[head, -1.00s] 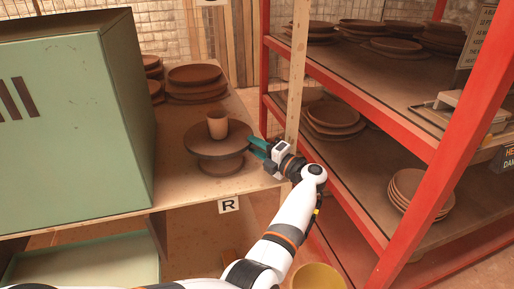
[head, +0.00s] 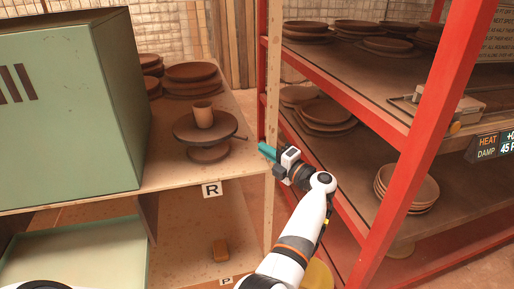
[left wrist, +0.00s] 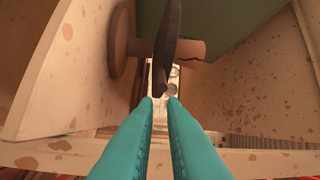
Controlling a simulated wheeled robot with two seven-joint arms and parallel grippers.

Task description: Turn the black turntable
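The black turntable (head: 186,128), a dark round disc on a brown foot (head: 208,153), stands on the wooden shelf near its right end. A clay cup (head: 203,116) stands on it. A thin peg (head: 239,138) sticks out at its right side. My left gripper (head: 264,149), with teal fingers, is right of the peg, apart from it and empty. In the left wrist view the fingertips (left wrist: 160,99) have a narrow gap between them. The disc (left wrist: 167,38) shows edge-on just beyond, with the peg's round end (left wrist: 171,89) near the tips. My right gripper is not in view.
A green box (head: 70,110) stands left of the turntable. Stacked brown plates (head: 192,72) lie behind it. A wooden post (head: 272,120) and a red rack (head: 400,190) stand close to my left gripper. An "R" label (head: 212,190) is on the shelf's front edge.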

